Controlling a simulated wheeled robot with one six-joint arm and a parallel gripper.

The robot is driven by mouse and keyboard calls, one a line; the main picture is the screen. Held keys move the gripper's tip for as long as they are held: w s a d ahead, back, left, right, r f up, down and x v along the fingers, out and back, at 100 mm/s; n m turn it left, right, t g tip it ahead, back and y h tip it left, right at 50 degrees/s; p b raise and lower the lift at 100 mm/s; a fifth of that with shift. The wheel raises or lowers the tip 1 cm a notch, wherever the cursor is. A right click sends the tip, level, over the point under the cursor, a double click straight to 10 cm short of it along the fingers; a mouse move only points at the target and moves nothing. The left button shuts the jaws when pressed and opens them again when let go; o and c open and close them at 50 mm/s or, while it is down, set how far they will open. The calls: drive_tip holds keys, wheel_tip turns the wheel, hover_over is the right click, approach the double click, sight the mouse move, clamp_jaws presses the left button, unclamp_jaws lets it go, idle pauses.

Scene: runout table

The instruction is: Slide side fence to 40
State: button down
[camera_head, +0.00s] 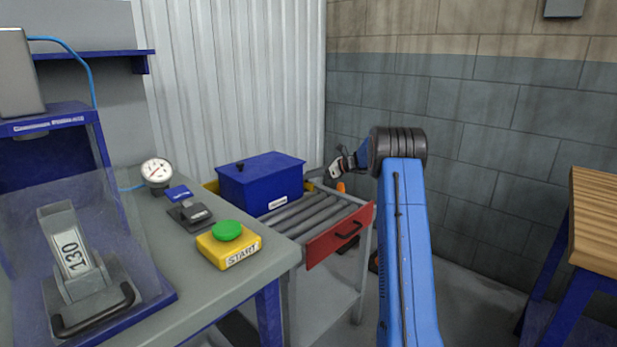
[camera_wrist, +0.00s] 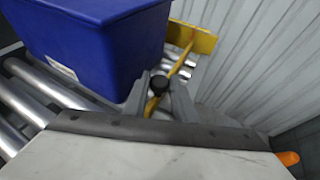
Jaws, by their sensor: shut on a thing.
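The side fence (camera_wrist: 203,41) is a yellow plate beside the rollers, behind the blue crate in the wrist view. A yellow bar runs from it toward me to a round black knob (camera_wrist: 158,84). My gripper (camera_wrist: 160,88) has its two grey fingers on either side of this knob and is shut on it. In the head view my gripper (camera_head: 337,170) is at the far end of the roller table, right of the crate, small and partly hidden by my arm. Only bits of yellow fence (camera_head: 211,186) show there. No scale or number 40 is readable.
The blue crate (camera_head: 262,183) sits on the rollers (camera_head: 310,215), close to my left finger in the wrist view. A red end gate (camera_head: 341,236) closes the near end. A corrugated wall (camera_wrist: 245,50) stands behind. An orange piece (camera_wrist: 288,158) is at lower right.

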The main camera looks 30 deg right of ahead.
drive_tip(key=shift+w+d, duration=0.25)
drive_tip(key=shift+d, duration=0.4)
drive_tip(key=shift+w+d, duration=0.2)
drive_tip(key=shift+d, duration=0.4)
drive_tip(key=shift+r, duration=0.1)
drive_tip(key=c, duration=1.8)
unclamp_jaws()
drive_tip(key=shift+d, duration=0.1)
drive_tip(key=shift+o, duration=0.2)
drive_tip(key=v, duration=1.7)
drive_tip(key=shift+s, duration=0.25)
